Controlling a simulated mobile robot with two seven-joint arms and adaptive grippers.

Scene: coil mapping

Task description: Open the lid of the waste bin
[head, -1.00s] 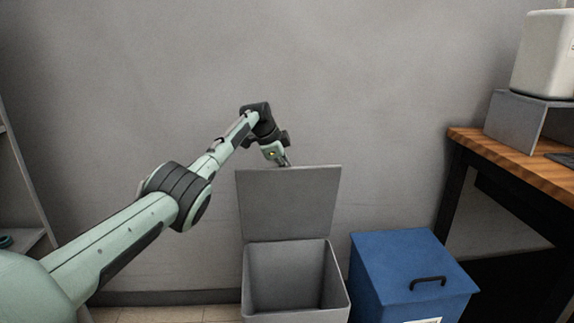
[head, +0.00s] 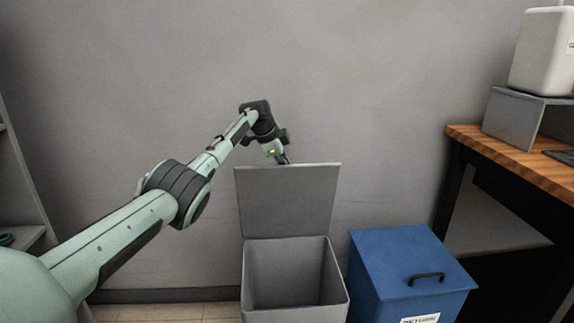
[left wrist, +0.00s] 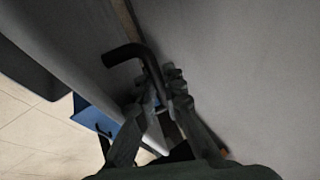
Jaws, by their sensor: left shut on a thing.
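The grey waste bin (head: 297,312) stands on the floor against the wall, and its dark inside is visible from above. Its grey lid (head: 288,205) is swung up and stands nearly upright at the bin's back edge. My left gripper (head: 283,158) is at the top edge of the lid, partly behind it. In the left wrist view, my left gripper (left wrist: 164,103) is shut on a black bent handle (left wrist: 123,54) that sticks out from the lid (left wrist: 75,45). My right gripper is not in view.
A blue bin (head: 375,285) with a shut lid and black handle stands close on the right. A wood-topped table (head: 510,160) is further right, and shelving (head: 22,200) at the far left. The wall (head: 150,80) is close behind the lid.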

